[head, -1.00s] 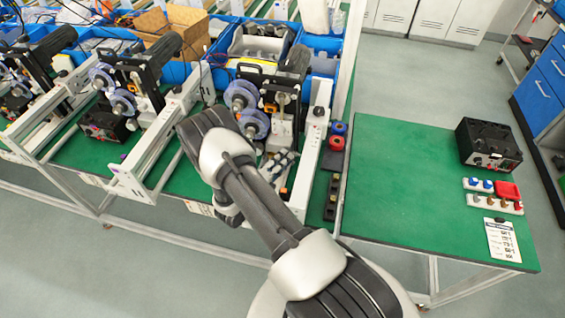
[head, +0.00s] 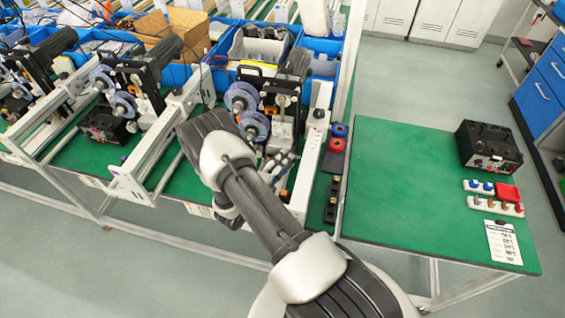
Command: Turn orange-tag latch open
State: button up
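The nearest coder machine (head: 291,79) stands at the end of the row, with two purple-grey reels (head: 243,97) on its left side. A small orange patch (head: 270,108) shows on its front; I cannot tell whether it is the latch's tag. The latch itself is too small to make out. My gripper (head: 281,162) is low in front of this machine, beside its white rail. My arm hides part of it, and I cannot see whether its fingers are open or touch anything.
Two more coder machines (head: 133,72) with white rails stand to the left. Blue bins (head: 322,62) line the back. A green side table (head: 398,178) at right is mostly clear, with a black box (head: 489,147) and small coloured parts at its right edge.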

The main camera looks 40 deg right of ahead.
jog(key=v, duration=1.2)
jog(key=shift+r, duration=0.15)
